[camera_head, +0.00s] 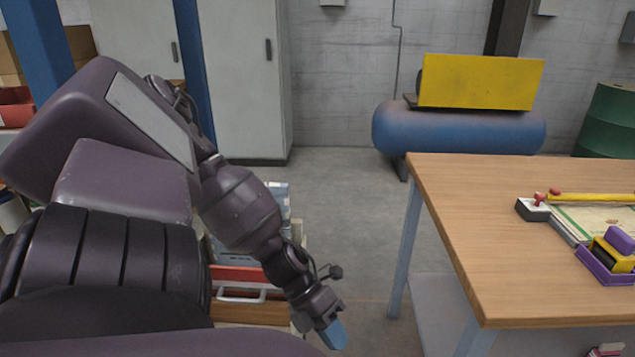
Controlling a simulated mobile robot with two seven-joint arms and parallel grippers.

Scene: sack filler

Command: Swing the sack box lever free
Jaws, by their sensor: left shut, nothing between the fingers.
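My left gripper (333,335) is low in the picture, left of the wooden table, with its blue fingertips pointing down and to the right. It is shut and holds nothing. It is apart from the table. I cannot make out a sack box or its lever for certain. A long yellow bar (590,197) with red knobs beside it lies on the table at the right and runs out of the picture. My right gripper is not in view.
The wooden table (480,230) stands at the right. A purple tray (592,266) lies near its right side. Red and orange boxes (245,275) stand on the left, partly hidden by my arm. A blue tank (450,130) is behind. Grey floor (345,200) is open between.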

